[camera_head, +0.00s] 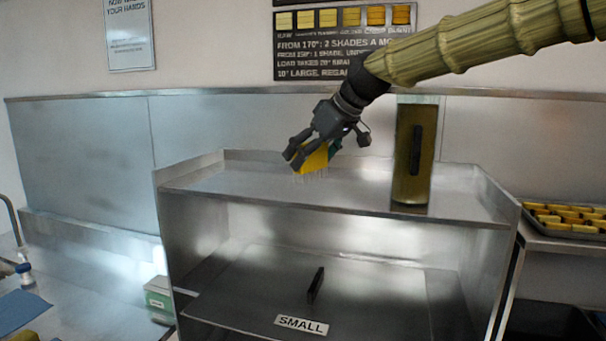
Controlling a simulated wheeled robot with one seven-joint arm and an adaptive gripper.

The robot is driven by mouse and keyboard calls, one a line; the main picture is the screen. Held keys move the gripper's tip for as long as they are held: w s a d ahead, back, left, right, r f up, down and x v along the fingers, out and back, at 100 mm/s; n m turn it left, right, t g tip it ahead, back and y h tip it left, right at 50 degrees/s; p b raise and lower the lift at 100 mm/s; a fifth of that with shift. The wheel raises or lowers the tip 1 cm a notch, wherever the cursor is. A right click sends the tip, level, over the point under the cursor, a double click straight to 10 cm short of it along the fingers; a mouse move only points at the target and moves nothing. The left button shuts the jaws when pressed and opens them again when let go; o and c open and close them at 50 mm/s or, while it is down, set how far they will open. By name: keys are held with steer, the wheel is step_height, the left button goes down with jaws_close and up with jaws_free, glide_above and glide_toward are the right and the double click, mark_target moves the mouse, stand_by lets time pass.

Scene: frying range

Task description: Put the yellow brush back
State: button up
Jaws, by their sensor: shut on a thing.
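The yellow brush (318,160) shows only in part between the fingers of my gripper (300,158). Pale bristles point downward from it, over the top shelf (250,178) of the steel unit. My gripper is shut on the brush and tilted down to the left. A small green part shows beside the brush on its right. Whether the bristles touch the shelf, I cannot tell.
A tall olive container (413,150) with a dark handle stands on the shelf at right. A lower bay holds a dark upright handle (316,285) and a SMALL label (301,325). A tray of yellow pieces (565,217) is at far right. The shelf's left part is clear.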

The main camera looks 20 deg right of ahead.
steer(key=shift+w+a+f, duration=0.1)
steer(key=shift+w+a, duration=0.05)
steer(key=shift+w, duration=0.4)
steer(key=shift+w+a+f, duration=0.1)
steer(key=shift+w+a, duration=0.05)
steer(key=shift+w, duration=0.4)
steer(key=shift+w, duration=0.15)
step_height(320, 180, down, 3)
steer(key=shift+a+r+p, duration=0.1)
steer(key=shift+p, duration=0.5)
steer(key=shift+f, duration=0.3)
steer(key=shift+f, duration=0.1)
steer(key=o, duration=1.8)
